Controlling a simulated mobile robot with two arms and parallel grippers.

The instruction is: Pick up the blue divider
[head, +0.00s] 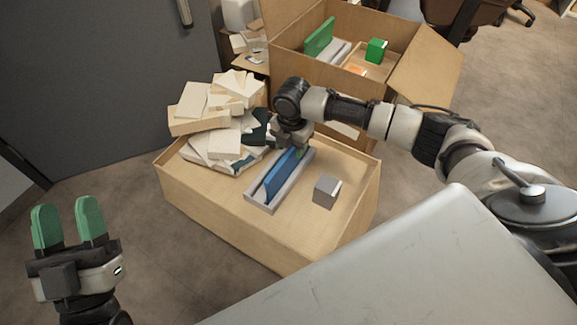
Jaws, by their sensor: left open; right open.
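The blue divider (279,178) stands upright on its long edge in a grey slotted holder (260,203) on top of the wooden box (230,221). My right gripper (298,152) is over the far end of the divider, pointing down. Its fingers are small and partly hidden by the wrist, and I cannot tell whether they touch the divider. My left gripper (70,226) is open and empty at the lower left, well away from the box, its green fingertips pointing up.
A grey cube (326,190) sits right of the holder. A pile of pale blocks (213,118) lies at the box's far left. Behind is an open carton (283,51) holding a green panel (319,38) and a green cube (376,50). A grey surface (420,265) fills the lower right.

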